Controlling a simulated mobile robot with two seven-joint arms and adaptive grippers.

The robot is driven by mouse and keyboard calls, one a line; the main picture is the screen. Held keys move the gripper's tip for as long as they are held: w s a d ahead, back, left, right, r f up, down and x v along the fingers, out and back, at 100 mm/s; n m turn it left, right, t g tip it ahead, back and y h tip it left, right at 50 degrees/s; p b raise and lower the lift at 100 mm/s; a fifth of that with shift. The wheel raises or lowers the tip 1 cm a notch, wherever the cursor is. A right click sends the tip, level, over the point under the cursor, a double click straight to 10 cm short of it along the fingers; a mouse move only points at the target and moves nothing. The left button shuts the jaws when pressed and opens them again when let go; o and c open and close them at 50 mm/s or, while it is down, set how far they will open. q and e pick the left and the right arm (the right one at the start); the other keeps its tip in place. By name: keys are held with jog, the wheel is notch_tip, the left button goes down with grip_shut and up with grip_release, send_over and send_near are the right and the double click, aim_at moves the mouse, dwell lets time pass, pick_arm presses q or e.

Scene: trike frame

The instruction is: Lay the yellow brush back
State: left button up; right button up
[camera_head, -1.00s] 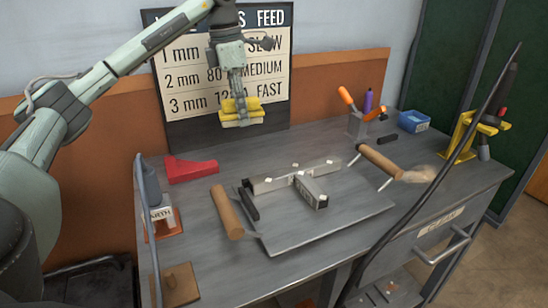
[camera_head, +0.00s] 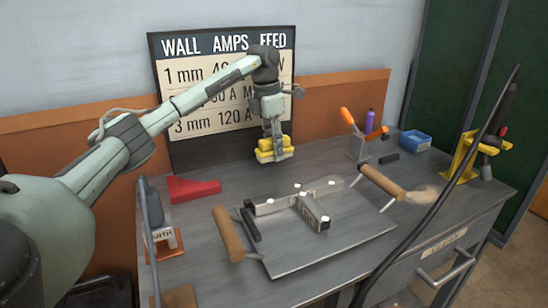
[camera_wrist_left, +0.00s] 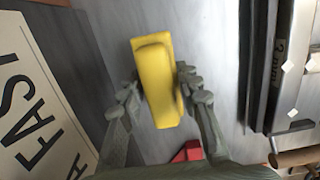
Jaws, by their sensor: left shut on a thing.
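My left gripper (camera_head: 273,138) points down at the back of the bench, in front of the sign board. It is shut on the yellow brush (camera_head: 275,152), a blocky yellow piece. In the left wrist view, the brush (camera_wrist_left: 157,82) lies between the two fingers of the gripper (camera_wrist_left: 160,90), with grey bench top behind it. I cannot tell whether the brush touches the bench. Its underside is hidden. My right gripper is not in view.
The bench (camera_head: 345,160) holds a metal plate (camera_head: 310,262) with wooden handles and grey bars in front of the brush. A red angle block (camera_head: 193,190) lies left. A tool holder (camera_head: 357,147), blue box (camera_head: 415,140) and yellow stand (camera_head: 463,157) stand right. A dark cable crosses the right side.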

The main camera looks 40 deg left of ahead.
aim_at(269, 139)
pick_arm(q)
jog(key=shift+f, duration=1.6)
jog(key=shift+f, duration=0.2)
jog(key=o, duration=1.1)
jog(key=shift+r, duration=0.15)
jog(key=r, duration=0.4)
jog(key=s+r, duration=0.1)
jog(key=r, duration=0.7)
jog(key=shift+s+a, duration=0.15)
jog(key=shift+a, duration=0.2)
